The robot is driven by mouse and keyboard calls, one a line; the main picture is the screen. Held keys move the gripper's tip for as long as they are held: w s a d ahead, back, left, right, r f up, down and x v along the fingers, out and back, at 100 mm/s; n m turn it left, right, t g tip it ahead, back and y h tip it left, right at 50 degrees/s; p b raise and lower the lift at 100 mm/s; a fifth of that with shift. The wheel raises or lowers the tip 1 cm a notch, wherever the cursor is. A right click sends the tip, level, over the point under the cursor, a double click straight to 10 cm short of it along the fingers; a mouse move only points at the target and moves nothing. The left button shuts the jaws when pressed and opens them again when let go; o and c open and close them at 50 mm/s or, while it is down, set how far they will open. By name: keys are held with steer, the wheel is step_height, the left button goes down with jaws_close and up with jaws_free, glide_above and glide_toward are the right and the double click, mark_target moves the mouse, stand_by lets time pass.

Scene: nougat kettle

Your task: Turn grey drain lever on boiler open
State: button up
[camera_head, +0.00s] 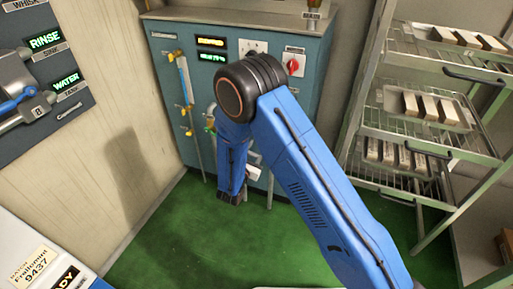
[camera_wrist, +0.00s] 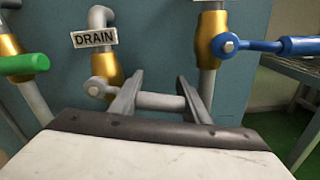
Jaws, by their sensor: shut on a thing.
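The grey drain lever (camera_wrist: 158,101) sticks out to the right, roughly level, from a brass valve (camera_wrist: 106,66) under a white DRAIN sign (camera_wrist: 94,38) in the wrist view. My gripper (camera_wrist: 160,92) is shut on the lever, with one finger near the pivot and the other towards its free end. The boiler (camera_head: 170,26) is the teal cabinet against the back wall in the head view. There my arm covers much of its lower front, and I cannot make out the grey lever.
In the wrist view, a green lever (camera_wrist: 24,66) sits on the valve to the left and a blue lever (camera_wrist: 270,46) on the valve to the right, both close to my gripper. A metal rack (camera_head: 437,128) with trays stands right of the boiler. Green floor (camera_head: 185,235) lies clear in front.

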steer(key=shift+w+a+f+m, duration=0.1)
steer(key=shift+a+f+m, duration=0.2)
steer(key=shift+f+m, duration=0.6)
steer(key=shift+w+a+f+m, duration=0.1)
steer(key=shift+a+f+m, duration=0.3)
steer(key=shift+m, duration=0.9)
steer(key=shift+w+a+f+m, duration=0.1)
steer(key=shift+a+f+m, duration=0.15)
steer(key=shift+f+m, duration=0.65)
steer(key=shift+r, duration=0.15)
steer(key=o, duration=1.5)
